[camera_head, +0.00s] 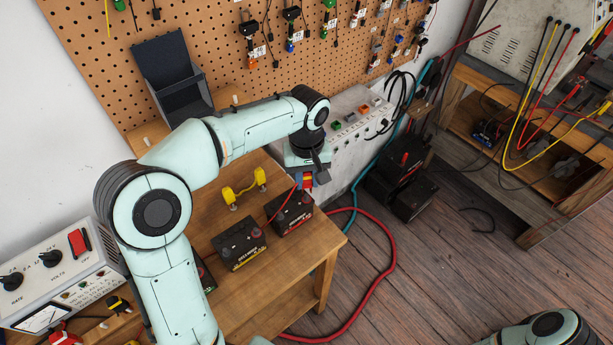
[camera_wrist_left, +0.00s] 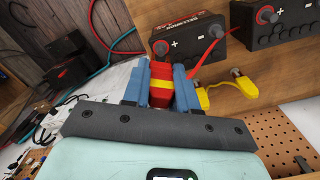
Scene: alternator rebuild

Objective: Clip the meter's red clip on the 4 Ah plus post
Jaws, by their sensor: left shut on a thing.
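My left gripper (camera_head: 307,180) is shut on a red clip with a yellow band (camera_wrist_left: 162,78). The clip sits between the blue fingers in the left wrist view. The held clip is just in front of a black battery (camera_wrist_left: 190,42), near its red plus post (camera_wrist_left: 160,47); I cannot tell whether they touch. In the head view this battery (camera_head: 291,213) stands near the bench's right end. The capacity labels are unreadable. My right gripper is out of view.
A yellow piece with metal ends (camera_head: 245,187) lies behind the batteries on the wooden bench (camera_head: 325,250). A grey panel box (camera_head: 352,130) stands beyond the gripper. A panel with knobs and a dial (camera_head: 55,270) is at left. A red hose (camera_head: 365,295) lies on the floor.

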